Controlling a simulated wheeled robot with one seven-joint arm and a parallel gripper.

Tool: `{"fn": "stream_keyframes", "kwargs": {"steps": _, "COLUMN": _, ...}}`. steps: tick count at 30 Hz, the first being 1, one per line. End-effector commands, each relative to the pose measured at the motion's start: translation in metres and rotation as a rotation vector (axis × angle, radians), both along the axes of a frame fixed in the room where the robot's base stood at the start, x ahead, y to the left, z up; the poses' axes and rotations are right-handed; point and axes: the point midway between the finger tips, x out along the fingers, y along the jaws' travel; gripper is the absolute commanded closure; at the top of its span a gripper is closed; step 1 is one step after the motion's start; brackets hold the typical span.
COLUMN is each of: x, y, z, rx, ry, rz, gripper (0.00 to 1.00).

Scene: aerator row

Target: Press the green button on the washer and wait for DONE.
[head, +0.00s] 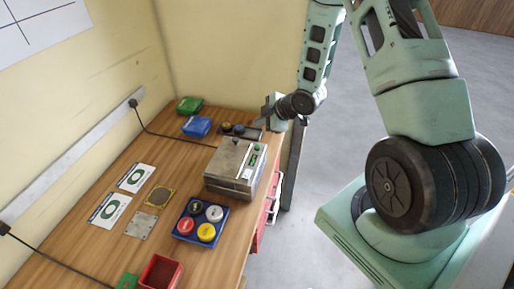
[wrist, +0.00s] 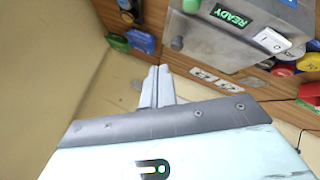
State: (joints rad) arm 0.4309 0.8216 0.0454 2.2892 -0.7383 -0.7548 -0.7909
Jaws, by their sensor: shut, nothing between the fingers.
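The washer (head: 232,170) is a grey metal box on the wooden table, with a knob on its lid. In the wrist view the washer (wrist: 225,48) fills the upper right, and its lit green display (wrist: 232,15) reads READY. A white rocker switch (wrist: 271,40) sits beside the display. A round green button (wrist: 190,5) shows near the top edge, and a grey-green knob (wrist: 177,43) sticks out below it. My gripper (head: 266,110) is behind the washer in the head view, near the table's right edge. Its fingers (wrist: 157,85) are shut and empty, apart from the washer.
A dark tray with knobs (head: 240,131) lies behind the washer, close to my gripper. Blue (head: 197,126) and green (head: 189,104) boxes stand further back. A blue tray (head: 181,236) of coloured round parts and a red bin (head: 160,273) are in front. A cable crosses the table.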

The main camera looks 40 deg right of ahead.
Motion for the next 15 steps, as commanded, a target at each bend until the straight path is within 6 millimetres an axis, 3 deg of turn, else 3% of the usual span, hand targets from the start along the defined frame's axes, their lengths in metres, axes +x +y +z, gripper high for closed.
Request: {"fn": "stream_keyframes", "kwargs": {"steps": 15, "x": 0.0, "y": 0.0, "z": -0.071, "rx": 0.0, "ry": 0.0, "rz": 0.0, "gripper": 1.0}}
